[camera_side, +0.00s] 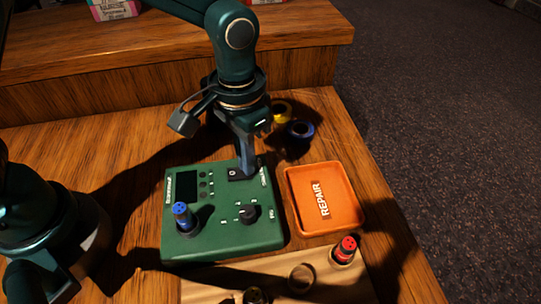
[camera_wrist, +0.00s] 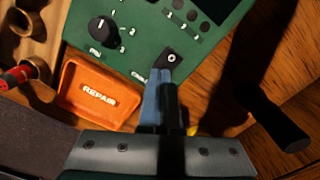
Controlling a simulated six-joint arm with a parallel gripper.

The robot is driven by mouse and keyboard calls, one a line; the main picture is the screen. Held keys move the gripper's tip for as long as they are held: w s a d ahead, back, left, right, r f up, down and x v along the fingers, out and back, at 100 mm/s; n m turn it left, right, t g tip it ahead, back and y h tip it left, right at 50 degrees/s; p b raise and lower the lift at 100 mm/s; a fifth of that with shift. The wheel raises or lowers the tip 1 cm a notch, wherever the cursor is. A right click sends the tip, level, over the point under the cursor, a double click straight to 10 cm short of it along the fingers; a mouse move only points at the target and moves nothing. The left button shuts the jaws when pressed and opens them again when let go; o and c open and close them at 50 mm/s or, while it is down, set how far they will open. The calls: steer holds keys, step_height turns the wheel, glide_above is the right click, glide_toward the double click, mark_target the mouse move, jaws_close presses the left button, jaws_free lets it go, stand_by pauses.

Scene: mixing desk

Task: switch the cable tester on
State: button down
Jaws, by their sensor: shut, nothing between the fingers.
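The cable tester (camera_side: 210,240) is a green box with a dark display (camera_side: 187,186), small buttons and a round black knob (camera_side: 248,213). It also shows at the top of the wrist view (camera_wrist: 140,35). Its black switch (camera_side: 235,174) is at the far right of the top face, and a white O mark shows on it in the wrist view (camera_wrist: 171,58). My gripper (camera_side: 247,173) is shut and empty, pointing down, with its fingertips (camera_wrist: 162,76) right at the switch. The fingers hide part of the switch; I cannot tell whether they touch it.
A blue connector (camera_side: 182,217) stands upright on the tester's left. An orange REPAIR tray (camera_side: 345,218) lies to its right. A wooden holder (camera_side: 215,285) with a red connector (camera_side: 345,249) is in front.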

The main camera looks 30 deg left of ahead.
steer(key=shift+r, duration=3.5)
step_height(320, 180, up, 4)
steer(key=n+t, duration=0.1)
glide_above(236, 164)
steer(key=s+a+r+n+t, duration=0.1)
steer(key=s+a+r+t, duration=0.15)
steer(key=a+r, duration=0.2)
steer(key=s+a+f+t, duration=0.1)
steer(key=s+a+f, duration=0.1)
steer(key=s+a, duration=0.1)
steer(key=s+a+f+n+t, duration=0.1)
steer(key=s+a+f, duration=0.1)
steer(key=s, duration=0.3)
steer(key=shift+s+a, duration=0.25)
steer(key=shift+a, duration=0.15)
